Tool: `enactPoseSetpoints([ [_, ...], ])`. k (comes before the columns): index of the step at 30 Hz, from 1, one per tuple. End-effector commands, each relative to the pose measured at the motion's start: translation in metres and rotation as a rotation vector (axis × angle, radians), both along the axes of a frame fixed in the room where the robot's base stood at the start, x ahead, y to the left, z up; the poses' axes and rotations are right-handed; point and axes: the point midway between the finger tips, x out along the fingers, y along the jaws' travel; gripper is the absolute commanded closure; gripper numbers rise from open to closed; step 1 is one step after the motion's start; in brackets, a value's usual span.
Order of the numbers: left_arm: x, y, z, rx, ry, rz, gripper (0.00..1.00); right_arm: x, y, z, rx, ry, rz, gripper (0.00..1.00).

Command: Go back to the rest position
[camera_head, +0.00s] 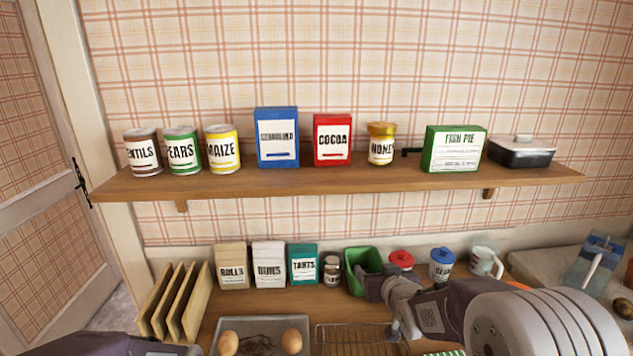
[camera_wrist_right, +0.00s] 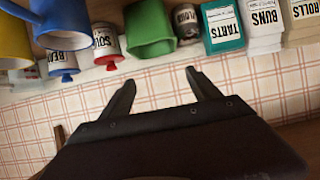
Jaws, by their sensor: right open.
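My right gripper (camera_head: 366,277) is in front of the green container (camera_head: 362,256) on the counter in the head view. In the right wrist view the right gripper (camera_wrist_right: 158,78) shows two dark fingers spread apart with nothing between them. The green container (camera_wrist_right: 150,30) lies beyond the fingertips there, upside down in the picture. My right arm comes in from the lower right of the head view. A dark part of my left arm shows at the bottom left; the left gripper is out of view.
A wall shelf (camera_head: 300,181) above holds cans, boxes and a lidded dish (camera_head: 522,151). Along the counter stand a wooden rack (camera_head: 175,300), packets, a small jar (camera_head: 332,270), red-lidded and blue-lidded jars and a mug (camera_head: 484,262). A tray (camera_head: 225,324) with eggs and a wire rack (camera_head: 350,335) lie in front.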

Motion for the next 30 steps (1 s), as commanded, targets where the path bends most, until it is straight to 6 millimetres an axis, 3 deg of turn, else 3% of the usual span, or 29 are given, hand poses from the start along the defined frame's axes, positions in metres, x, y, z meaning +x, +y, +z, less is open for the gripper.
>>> enactPoseSetpoints([
  [1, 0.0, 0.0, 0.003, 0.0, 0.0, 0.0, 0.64, -0.034, 0.002, -0.018, -0.002, 0.126, -0.011, 0.29],
  [6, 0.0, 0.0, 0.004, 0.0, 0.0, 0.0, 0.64, -0.152, 0.001, -0.093, -0.004, 0.584, -0.047, 0.29],
  [9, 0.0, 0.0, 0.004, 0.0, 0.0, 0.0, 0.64, -0.212, 0.0, -0.12, -0.001, 0.804, -0.057, 0.29],
  [12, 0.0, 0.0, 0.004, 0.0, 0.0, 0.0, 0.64, -0.25, 0.001, -0.133, 0.003, 0.952, -0.059, 0.29],
  [16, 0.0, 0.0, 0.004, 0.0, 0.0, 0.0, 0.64, -0.269, 0.002, -0.136, -0.002, 1.032, -0.052, 0.29],
  [30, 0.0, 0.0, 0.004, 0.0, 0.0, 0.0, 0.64, -0.269, 0.002, -0.135, -0.003, 1.031, -0.051, 0.29],
])
